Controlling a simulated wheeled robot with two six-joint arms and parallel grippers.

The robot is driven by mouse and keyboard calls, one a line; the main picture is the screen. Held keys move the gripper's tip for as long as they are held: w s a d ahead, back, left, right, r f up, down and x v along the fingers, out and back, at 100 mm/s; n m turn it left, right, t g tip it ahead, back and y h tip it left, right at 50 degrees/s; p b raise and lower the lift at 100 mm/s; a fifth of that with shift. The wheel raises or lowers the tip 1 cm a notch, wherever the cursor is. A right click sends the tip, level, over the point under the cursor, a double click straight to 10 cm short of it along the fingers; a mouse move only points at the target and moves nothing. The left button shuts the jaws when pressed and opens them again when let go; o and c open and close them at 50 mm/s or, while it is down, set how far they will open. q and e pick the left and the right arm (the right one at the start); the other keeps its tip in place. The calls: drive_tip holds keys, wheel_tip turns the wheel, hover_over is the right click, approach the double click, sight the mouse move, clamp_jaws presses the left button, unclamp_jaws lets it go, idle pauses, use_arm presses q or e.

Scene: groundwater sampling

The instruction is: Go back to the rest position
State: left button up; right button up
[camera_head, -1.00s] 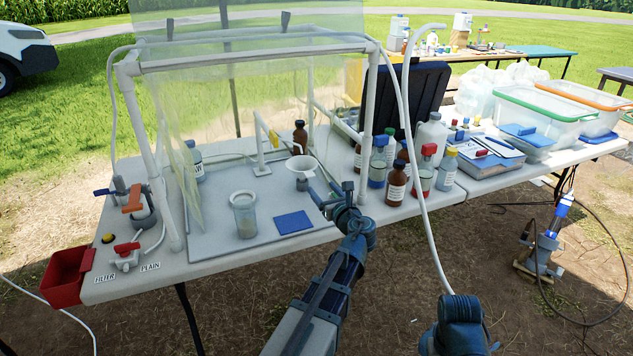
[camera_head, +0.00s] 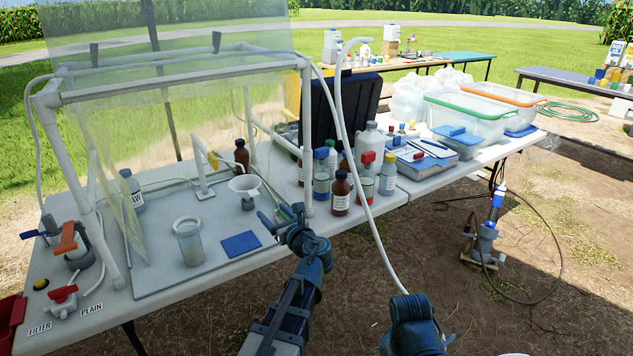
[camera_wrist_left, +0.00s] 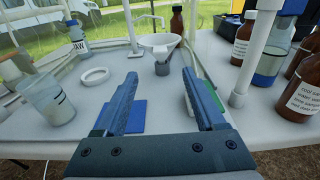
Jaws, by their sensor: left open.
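My left gripper (camera_head: 279,213) is over the near edge of the white table (camera_head: 190,287), right of the white funnel (camera_head: 245,184). In the left wrist view its two fingers (camera_wrist_left: 163,85) are apart with nothing between them. The funnel (camera_wrist_left: 160,44) stands beyond them, clear of the fingertips. A blue pad (camera_head: 241,244) lies flat on the table; it shows partly behind the left finger (camera_wrist_left: 136,118). A dark blue-grey part of my right arm shows at the bottom of the head view, at the lower end of a white hose (camera_head: 362,190). Its fingers cannot be made out.
A clear-walled white frame (camera_head: 180,72) stands over the table. A beaker (camera_head: 189,243) stands left of the pad. Several bottles, including a brown one (camera_head: 340,195), stand close to the right of my left gripper.

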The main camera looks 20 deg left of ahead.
use_arm(q)
drive_tip(key=s+d+r+n+g+h+p, duration=0.2)
drive_tip(key=s+d+n+g+h+p, duration=0.9)
drive_tip(key=s+d+n+p, duration=1.1)
drive_tip(key=s+d, duration=0.2)
drive_tip(key=d, duration=0.3)
drive_tip(key=shift+d+h, duration=0.15)
drive_tip(key=shift+h, duration=0.15)
